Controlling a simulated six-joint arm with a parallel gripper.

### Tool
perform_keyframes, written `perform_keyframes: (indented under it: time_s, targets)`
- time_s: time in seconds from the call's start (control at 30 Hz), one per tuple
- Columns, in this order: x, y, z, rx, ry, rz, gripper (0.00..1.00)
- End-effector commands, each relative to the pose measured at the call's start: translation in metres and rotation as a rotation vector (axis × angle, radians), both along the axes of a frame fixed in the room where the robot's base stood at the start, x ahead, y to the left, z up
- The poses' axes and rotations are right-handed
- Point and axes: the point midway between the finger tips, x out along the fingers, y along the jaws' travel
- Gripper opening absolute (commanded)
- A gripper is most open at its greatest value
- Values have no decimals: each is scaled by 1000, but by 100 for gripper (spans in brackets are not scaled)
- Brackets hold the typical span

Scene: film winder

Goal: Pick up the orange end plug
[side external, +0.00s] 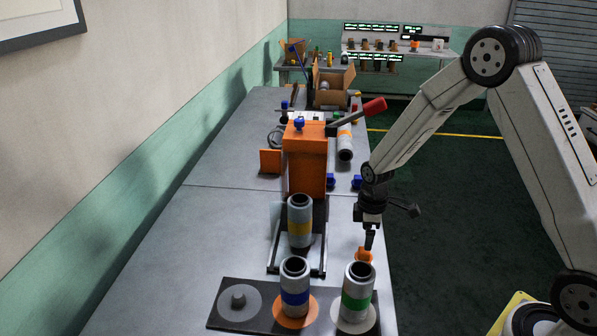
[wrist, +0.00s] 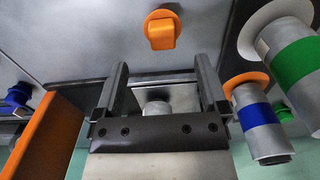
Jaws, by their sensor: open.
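The orange end plug (side external: 364,255) lies on the grey table near its right edge, behind the green-banded roll. In the wrist view the plug (wrist: 162,32) is a round orange flange with a block-like grip, near the top centre. My gripper (side external: 369,240) points down just above the plug in the side view. In the wrist view its two fingers (wrist: 161,68) are apart with nothing held between them. The plug appears beyond the fingertips, roughly centred between them. The side view does not show clearly how large the gap above the plug is.
Close by stand a green-banded roll (side external: 359,292) and a blue-banded roll (side external: 295,290) on a dark base plate (side external: 262,319). A yellow-banded roll (side external: 300,222) is at the orange winder (side external: 305,160), which has a red-handled lever (side external: 362,112). The table's left side is clear.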

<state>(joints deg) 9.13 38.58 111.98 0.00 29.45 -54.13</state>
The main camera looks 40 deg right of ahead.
Motion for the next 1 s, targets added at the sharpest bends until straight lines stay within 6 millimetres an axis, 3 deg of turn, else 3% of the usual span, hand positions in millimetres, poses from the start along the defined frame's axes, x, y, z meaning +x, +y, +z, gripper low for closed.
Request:
perform_keyframes:
  time_s: [1.0]
  targets:
    - [0,2,-40,0,1,0,93]
